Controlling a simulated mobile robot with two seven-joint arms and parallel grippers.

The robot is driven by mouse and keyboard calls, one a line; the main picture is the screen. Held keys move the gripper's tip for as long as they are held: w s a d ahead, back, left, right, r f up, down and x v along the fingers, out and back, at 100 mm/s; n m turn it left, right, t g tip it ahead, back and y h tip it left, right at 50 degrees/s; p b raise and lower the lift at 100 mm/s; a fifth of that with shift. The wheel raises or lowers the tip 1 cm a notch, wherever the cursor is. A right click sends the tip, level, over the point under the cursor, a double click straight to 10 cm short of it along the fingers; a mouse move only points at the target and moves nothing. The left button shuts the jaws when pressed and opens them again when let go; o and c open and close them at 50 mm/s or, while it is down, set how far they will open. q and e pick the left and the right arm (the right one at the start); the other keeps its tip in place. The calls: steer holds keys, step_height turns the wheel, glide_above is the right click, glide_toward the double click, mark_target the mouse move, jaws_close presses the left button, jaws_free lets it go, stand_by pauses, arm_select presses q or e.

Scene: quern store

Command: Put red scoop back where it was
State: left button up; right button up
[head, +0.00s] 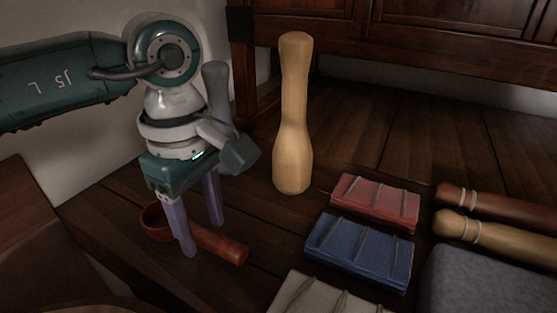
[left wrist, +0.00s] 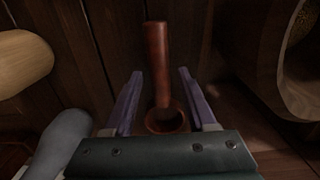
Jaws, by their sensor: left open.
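The red scoop (head: 227,244) lies on the dark wooden boards at the lower left of the head view. Its round bowl is partly hidden behind my gripper's fingers, and its handle points to the lower right. My left gripper (head: 202,237) is open, pointing down over the scoop with its purple fingers on either side of it. In the left wrist view the scoop (left wrist: 157,62) shows between the open fingers (left wrist: 160,74), handle away and bowl near the gripper's body. I cannot tell whether a finger touches it. My right gripper is not in view.
A tall pale wooden pestle (head: 292,120) stands right of the gripper. A grey pestle (head: 215,88) stands behind it. Red (head: 375,200), blue (head: 358,250) and beige (head: 315,295) tied bundles lie at right, near two rollers (head: 490,236). A round wooden vessel (left wrist: 262,65) stands close right in the wrist view.

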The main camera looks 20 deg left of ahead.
arm_select(q)
step_height(320, 180, up, 11)
steer(key=p, duration=0.6)
steer(key=s+d+r+n+t+h, duration=0.1)
steer(key=d+r+h, duration=0.25)
steer(key=d, duration=0.45)
steer(key=s+d+r+n+h, duration=0.1)
steer(key=d+r+h, duration=0.1)
steer(key=d+h, duration=0.4)
steer(key=d+r+n+t+h, duration=0.1)
steer(key=d+r+n+h, duration=0.15)
steer(key=d, duration=0.65)
step_height(320, 180, up, 12)
steer(key=w+n+t+h, duration=0.2)
steer(key=n+t+h, duration=0.45)
steer(key=n, duration=0.25)
steer(key=n+t+y, duration=0.8)
steer(key=n+y, duration=1.1)
steer(key=n, duration=1.2)
glide_above(204, 231)
steer(key=w+d, duration=0.4)
step_height(204, 231, down, 8)
steer(key=s+f+n+g, duration=0.8)
steer(key=s+f+g, duration=0.5)
steer(key=s, duration=0.7)
step_height(204, 231, down, 3)
steer(key=shift+a+f+h, duration=0.1)
steer(key=shift+a+h, duration=0.25)
